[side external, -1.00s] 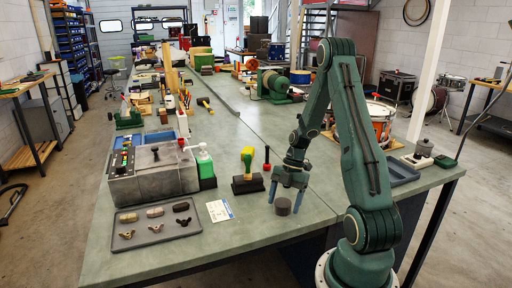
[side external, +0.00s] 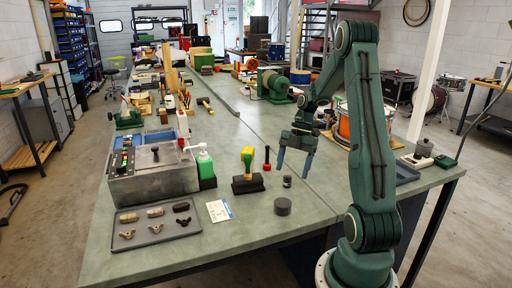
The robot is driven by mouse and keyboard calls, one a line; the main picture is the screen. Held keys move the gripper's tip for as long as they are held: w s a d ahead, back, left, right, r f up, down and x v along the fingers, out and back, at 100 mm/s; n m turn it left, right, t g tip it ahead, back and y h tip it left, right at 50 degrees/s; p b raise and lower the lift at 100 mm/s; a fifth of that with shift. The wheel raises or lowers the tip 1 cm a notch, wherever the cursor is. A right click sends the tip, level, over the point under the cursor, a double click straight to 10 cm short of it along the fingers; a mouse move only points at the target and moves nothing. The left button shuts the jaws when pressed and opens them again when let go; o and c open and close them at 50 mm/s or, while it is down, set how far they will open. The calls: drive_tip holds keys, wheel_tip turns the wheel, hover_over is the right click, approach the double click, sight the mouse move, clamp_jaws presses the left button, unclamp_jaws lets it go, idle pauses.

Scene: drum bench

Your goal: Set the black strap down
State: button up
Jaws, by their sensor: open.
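My gripper (side external: 293,172) is in the air above the right part of the bench, with its two blue-green fingers apart. No strap shows between the fingers. I cannot make out a black strap anywhere in this view. A dark grey round puck (side external: 283,206) stands on the bench in front of and below my gripper, apart from it. A small dark cylinder (side external: 287,182) stands just behind the puck, close below the fingers in the picture.
A tray (side external: 128,241) holds felts and wing nuts. A white card (side external: 219,210) lies beside it. A drum (side external: 345,130) stands behind my arm. Bench front is clear.

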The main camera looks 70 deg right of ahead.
drive_tip(key=shift+d+r, duration=0.15)
drive_tip(key=shift+r, duration=0.1)
idle(0.4)
drive_tip(key=w+a+r+m+h, duration=0.2)
drive_tip(key=a+r+m, duration=0.1)
drive_tip(key=a+r, duration=0.4)
drive_tip(key=w+a+r+m+h, duration=0.2)
drive_tip(key=a+r+m, duration=0.2)
drive_tip(key=a, duration=0.6)
drive_tip(key=s+a+r+m+t, duration=0.4)
drive_tip(key=s+a+m, duration=0.4)
drive_tip(key=a, duration=0.4)
drive_tip(key=shift+s+a+r+m+t+h, duration=0.2)
drive_tip(key=shift+s+m+t+h, duration=0.15)
drive_tip(key=shift+s, duration=0.4)
